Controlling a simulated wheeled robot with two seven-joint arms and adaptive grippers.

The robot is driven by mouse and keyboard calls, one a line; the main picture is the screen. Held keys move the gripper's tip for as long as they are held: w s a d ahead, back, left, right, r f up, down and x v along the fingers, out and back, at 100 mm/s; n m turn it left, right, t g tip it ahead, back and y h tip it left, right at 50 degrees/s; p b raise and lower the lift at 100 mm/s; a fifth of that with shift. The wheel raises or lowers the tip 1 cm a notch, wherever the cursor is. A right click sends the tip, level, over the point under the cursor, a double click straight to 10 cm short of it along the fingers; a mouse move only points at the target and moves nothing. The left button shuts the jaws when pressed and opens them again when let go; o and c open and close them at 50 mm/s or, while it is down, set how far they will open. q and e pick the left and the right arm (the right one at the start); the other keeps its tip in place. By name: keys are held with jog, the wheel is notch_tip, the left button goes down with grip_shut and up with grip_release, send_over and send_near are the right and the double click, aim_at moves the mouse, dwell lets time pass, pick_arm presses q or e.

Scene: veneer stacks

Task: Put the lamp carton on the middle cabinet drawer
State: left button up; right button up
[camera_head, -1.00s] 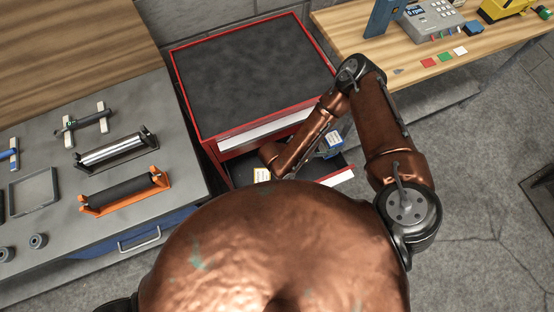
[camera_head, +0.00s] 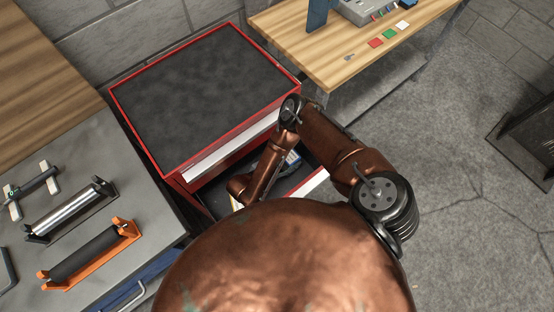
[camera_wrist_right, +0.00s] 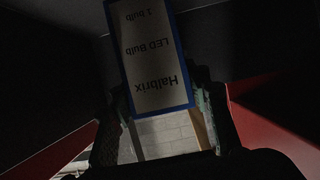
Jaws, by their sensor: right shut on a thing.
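In the right wrist view, the lamp carton (camera_wrist_right: 150,55) is white with a blue edge and the printed words "Halbrix" and "LED Bulb", seen upside down. My right gripper (camera_wrist_right: 162,112) is shut on it, with fingers on both sides. In the head view my right arm reaches over an open drawer (camera_head: 313,184) of the red cabinet (camera_head: 205,90); its fingers are hidden there. A small blue and white item (camera_head: 292,160) shows beside the forearm at the drawer; I cannot tell whether it is the held carton. My left gripper is out of view.
A grey bench (camera_head: 150,190) at the left holds a silver roller (camera_head: 72,210) and an orange-framed roller (camera_head: 92,252). A wooden table (camera_head: 330,60) with color chips stands behind the arm. The cabinet's dark top is clear. Open floor lies to the right.

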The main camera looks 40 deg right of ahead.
jog(key=w+a, duration=0.2)
jog(key=w+a+b, duration=0.1)
jog(key=shift+a+f, duration=0.3)
jog(key=shift+a, duration=0.05)
jog(key=shift+f, duration=0.3)
jog(key=o, duration=1.2)
jog(key=shift+c, duration=0.2)
jog(key=p+v, duration=0.1)
jog(key=v, duration=1.1)
